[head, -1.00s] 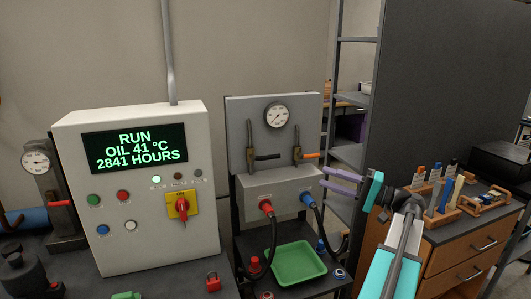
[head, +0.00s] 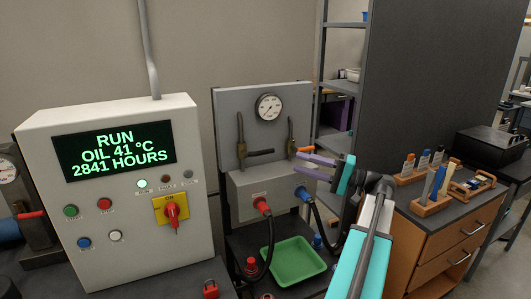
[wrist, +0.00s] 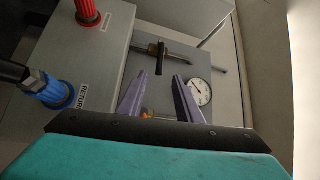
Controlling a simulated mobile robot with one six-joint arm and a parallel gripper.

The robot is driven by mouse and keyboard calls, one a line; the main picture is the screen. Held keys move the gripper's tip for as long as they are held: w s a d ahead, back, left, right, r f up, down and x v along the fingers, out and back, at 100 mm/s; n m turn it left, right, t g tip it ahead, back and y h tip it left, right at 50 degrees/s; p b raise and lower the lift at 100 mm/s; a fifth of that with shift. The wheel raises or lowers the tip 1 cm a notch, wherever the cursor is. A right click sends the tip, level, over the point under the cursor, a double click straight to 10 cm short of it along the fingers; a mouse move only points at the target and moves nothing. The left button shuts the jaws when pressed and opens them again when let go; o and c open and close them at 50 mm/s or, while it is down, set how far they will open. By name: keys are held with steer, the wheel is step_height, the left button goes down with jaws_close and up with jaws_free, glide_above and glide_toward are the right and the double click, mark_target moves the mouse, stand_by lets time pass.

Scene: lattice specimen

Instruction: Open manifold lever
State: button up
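The manifold panel (head: 264,98) carries two levers in the head view. The left lever (head: 258,152) has a black handle pointing right. The right lever (head: 291,140) has an orange-tipped handle, also roughly horizontal. My gripper (head: 297,163) is at the right lever, its purple fingers pointing left and apart. In the wrist view, my gripper (wrist: 169,76) is open, and a bit of the orange handle (wrist: 147,113) shows between the fingers near the palm. I cannot tell whether they touch it. The black-handled lever (wrist: 160,57) shows beyond the fingertips.
A gauge (head: 270,107) sits above the levers. Red (head: 262,205) and blue (head: 303,193) hose fittings stick out below them. A green tray (head: 293,262) lies beneath. A control box (head: 118,220) stands left; a wooden drawer unit (head: 440,245) stands right.

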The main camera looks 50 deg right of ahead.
mark_target(265, 152)
steer(key=shift+w, duration=0.1)
steer(key=shift+p+x, duration=2.1)
steer(key=shift+x, duration=4.6)
jaws_close()
